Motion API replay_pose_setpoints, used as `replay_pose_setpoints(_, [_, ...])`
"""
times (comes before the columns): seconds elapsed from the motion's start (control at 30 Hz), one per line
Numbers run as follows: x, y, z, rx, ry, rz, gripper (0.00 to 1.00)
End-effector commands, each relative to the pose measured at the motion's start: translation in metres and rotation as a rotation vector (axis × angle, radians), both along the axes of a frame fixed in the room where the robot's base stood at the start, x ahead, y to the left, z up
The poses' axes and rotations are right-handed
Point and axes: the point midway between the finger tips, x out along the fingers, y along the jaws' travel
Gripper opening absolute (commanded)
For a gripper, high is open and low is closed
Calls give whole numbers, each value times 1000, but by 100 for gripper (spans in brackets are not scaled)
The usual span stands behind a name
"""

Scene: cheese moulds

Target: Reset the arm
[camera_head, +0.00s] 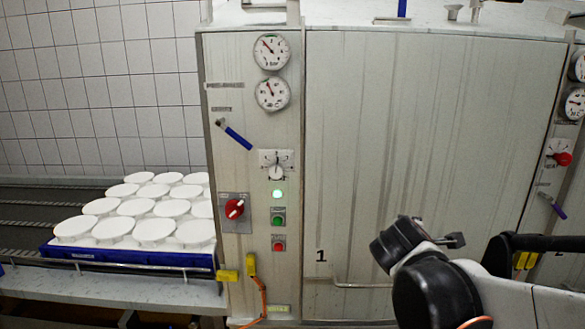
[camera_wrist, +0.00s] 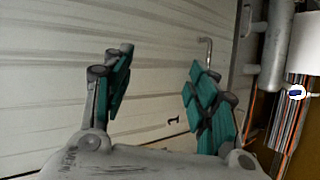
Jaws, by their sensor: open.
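My gripper (camera_wrist: 155,85) is open and empty in the wrist view. Its two fingers with green pads stand wide apart. Behind them is the pale front panel of the machine (camera_wrist: 60,45), with the number 1 and a bent metal handle (camera_wrist: 206,52). In the head view my arm is folded at the lower right, in front of the machine panel (camera_head: 410,120). The gripper's fingers cannot be made out clearly there.
A control column with two gauges (camera_head: 272,52), a red rotary switch (camera_head: 235,208) and a lit green lamp (camera_head: 277,193) stands left of the panel. A blue tray (camera_head: 120,257) of white moulds (camera_head: 153,230) sits on a conveyor at the left. A second unit is at the right edge.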

Motion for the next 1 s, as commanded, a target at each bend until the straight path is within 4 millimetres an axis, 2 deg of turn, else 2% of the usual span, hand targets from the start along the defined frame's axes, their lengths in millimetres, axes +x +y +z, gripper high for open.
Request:
replay_pose_setpoints(0.03, [-20,-4,-19,93,-4,-48,53])
replay_pose_setpoints(0.23, [-89,1,-74,498,-14,-258,53])
replay_pose_setpoints(0.4, [-145,18,-123,825,-8,-443,53])
replay_pose_setpoints(0.53, [-180,34,-152,1030,3,-569,53])
replay_pose_setpoints(0.73, [-206,51,-174,1205,19,-684,53])
replay_pose_setpoints(1.0, [-210,54,-175,1234,23,-702,53])
